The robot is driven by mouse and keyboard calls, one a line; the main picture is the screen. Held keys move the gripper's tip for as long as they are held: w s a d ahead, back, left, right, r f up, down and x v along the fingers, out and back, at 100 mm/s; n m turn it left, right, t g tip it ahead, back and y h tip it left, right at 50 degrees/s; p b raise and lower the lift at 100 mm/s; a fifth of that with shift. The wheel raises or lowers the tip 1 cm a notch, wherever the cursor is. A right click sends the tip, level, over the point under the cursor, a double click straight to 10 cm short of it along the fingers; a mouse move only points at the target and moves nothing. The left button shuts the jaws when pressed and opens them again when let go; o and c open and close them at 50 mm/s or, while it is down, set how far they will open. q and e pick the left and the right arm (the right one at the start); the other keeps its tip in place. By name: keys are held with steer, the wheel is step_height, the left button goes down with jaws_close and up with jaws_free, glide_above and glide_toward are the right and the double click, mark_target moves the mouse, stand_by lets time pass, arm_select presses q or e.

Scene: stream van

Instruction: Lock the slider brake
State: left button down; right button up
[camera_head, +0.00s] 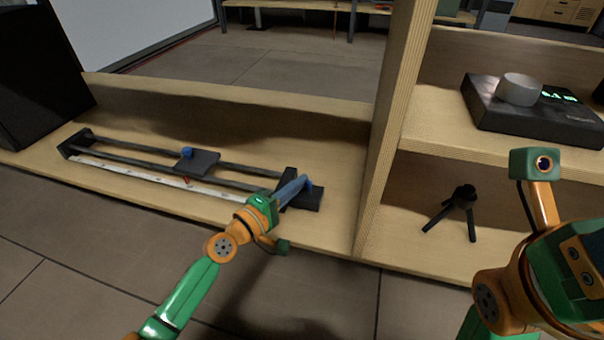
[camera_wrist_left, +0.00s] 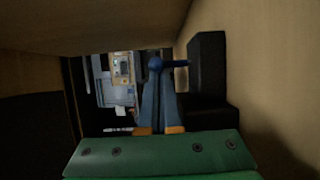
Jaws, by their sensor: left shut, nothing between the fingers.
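The camera slider lies along the low wooden shelf, with two dark rails (camera_head: 238,169) and a dark carriage plate (camera_head: 199,161) near mid-length. A blue knob (camera_head: 187,152) is on the carriage. A black end block (camera_head: 305,199) is at the right end, and it also shows in the left wrist view (camera_wrist_left: 208,68). A blue ball knob (camera_wrist_left: 155,64) on a short dark stem sticks out from this block. My left gripper (camera_head: 300,182) has its blue fingers shut and empty, with tips (camera_wrist_left: 161,78) at the ball knob; I cannot tell whether they touch. My right gripper's fingers are out of frame.
A white ruler strip (camera_head: 150,176) runs along the slider's front. A wooden divider (camera_head: 390,130) stands right of it. Beyond are a small black tripod (camera_head: 460,205) and, above, a dark device (camera_head: 540,118) with a grey dial. A black box (camera_head: 40,75) stands at left.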

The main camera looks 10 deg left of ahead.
arm_select(q)
steer(key=v, duration=0.6)
steer(key=shift+s+f, duration=0.15)
steer(key=shift+s, duration=0.05)
steer(key=shift+s+a, duration=0.2)
steer(key=shift+s, duration=0.05)
